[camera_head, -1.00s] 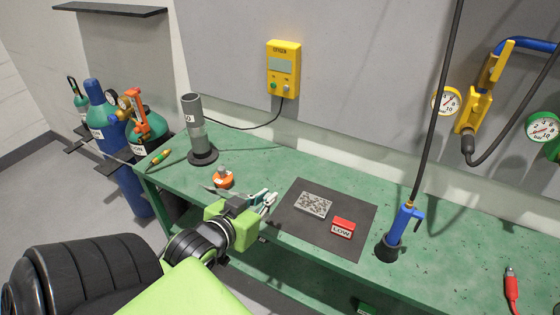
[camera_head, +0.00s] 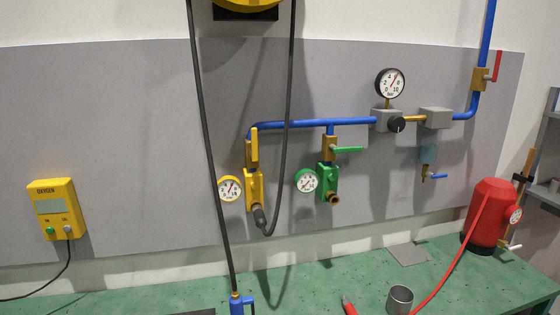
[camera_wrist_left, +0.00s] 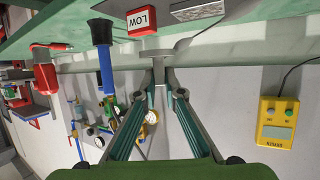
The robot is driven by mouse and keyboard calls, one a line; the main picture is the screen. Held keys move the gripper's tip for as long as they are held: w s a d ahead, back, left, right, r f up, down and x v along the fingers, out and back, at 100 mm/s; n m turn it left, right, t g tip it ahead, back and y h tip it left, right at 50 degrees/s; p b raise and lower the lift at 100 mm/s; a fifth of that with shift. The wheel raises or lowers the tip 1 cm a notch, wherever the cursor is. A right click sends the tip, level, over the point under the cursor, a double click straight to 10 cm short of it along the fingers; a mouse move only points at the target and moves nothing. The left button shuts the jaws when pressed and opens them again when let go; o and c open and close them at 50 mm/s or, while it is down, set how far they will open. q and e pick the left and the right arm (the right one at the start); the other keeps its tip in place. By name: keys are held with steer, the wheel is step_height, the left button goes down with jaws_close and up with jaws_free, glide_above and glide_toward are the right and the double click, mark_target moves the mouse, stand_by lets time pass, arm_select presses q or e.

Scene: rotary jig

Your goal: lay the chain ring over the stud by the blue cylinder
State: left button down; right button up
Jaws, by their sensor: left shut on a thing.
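In the left wrist view, which is upside down, my left gripper (camera_wrist_left: 160,86) has its two green-grey fingers converging at the tips. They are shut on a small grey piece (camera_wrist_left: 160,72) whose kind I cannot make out. A flat grey shape shows just beyond the tips; I cannot tell if it belongs to the held piece. The chain ring, the stud and the blue cylinder are not recognisable in the current views. My left gripper is out of the head view, and my right gripper is in neither view.
The wall carries a yellow oxygen box (camera_head: 56,210), gauges and blue pipe (camera_head: 310,124). A red tank (camera_head: 490,215), metal cup (camera_head: 400,299) and grey plate (camera_head: 408,254) occupy the green bench's right.

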arm_select(q)
steer(key=s+d+r+m+g+h+b, duration=0.1)
steer(key=s+d+r+m+g+h, duration=0.1)
steer(key=d+r+m+g+h, duration=0.3)
steer(key=d+m+h, duration=0.3)
steer(key=d, duration=0.2)
steer(key=shift+s+r+g, duration=0.15)
steer(key=shift+r+g, duration=0.1)
steer(key=shift+g, duration=0.05)
steer(key=shift+d, duration=0.1)
